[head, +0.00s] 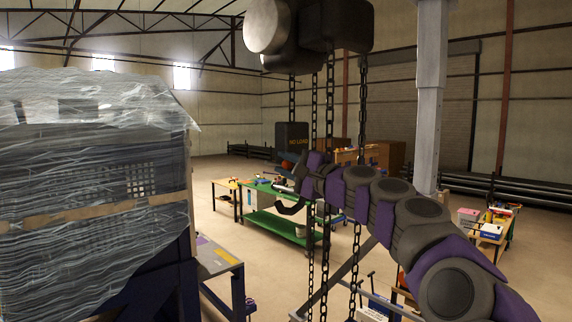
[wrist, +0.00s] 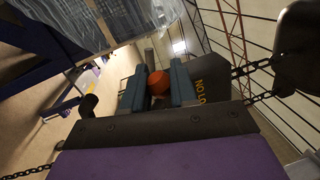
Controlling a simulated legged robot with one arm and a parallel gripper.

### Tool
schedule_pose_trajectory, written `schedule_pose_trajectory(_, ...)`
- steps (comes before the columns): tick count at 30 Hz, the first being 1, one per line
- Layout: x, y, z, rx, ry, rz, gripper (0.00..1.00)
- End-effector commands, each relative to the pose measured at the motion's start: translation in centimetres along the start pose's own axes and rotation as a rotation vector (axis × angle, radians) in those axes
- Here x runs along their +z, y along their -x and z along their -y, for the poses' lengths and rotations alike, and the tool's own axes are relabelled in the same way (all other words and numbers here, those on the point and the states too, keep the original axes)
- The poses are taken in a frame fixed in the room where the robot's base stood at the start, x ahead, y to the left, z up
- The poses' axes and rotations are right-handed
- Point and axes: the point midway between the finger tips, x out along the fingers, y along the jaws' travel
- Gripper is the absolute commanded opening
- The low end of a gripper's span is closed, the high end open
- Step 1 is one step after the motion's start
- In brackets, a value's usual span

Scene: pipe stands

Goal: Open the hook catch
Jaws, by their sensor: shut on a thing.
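A dark hoist block (head: 291,136) with yellow "NO LOAD" lettering hangs from chains in the head view. It shows at the right in the wrist view (wrist: 205,72). A dark curved hook (head: 292,208) shows below my gripper (head: 287,166). In the wrist view, the two teal fingers of my gripper (wrist: 158,86) are shut on an orange-red round knob (wrist: 158,82). The knob appears to belong to the hook's catch. Its joint to the hook is hidden, so I cannot tell the catch's angle.
A plastic-wrapped load (head: 95,170) fills the left side. Chains (head: 325,245) hang close beside my arm. A green workbench (head: 270,222) with tools stands behind. A grey post (head: 430,95) rises at right. Open floor lies between the load and the bench.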

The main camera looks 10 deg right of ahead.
Motion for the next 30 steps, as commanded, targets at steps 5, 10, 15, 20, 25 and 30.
schedule_pose_trajectory(5,-0.1,0.0,-0.3,0.004,-0.002,-0.002,0.29)
schedule_pose_trajectory(10,-0.1,0.0,-0.2,0.003,-0.001,-0.001,0.45)
schedule_pose_trajectory(15,0.1,0.1,-0.1,0.002,0.000,0.000,0.51)
schedule_pose_trajectory(20,0.1,0.2,0.0,0.001,0.001,0.000,0.51)
schedule_pose_trajectory(25,0.1,1.2,-0.1,0.001,0.000,0.000,0.51)
schedule_pose_trajectory(30,0.1,3.8,0.1,-0.003,0.001,0.000,0.51)
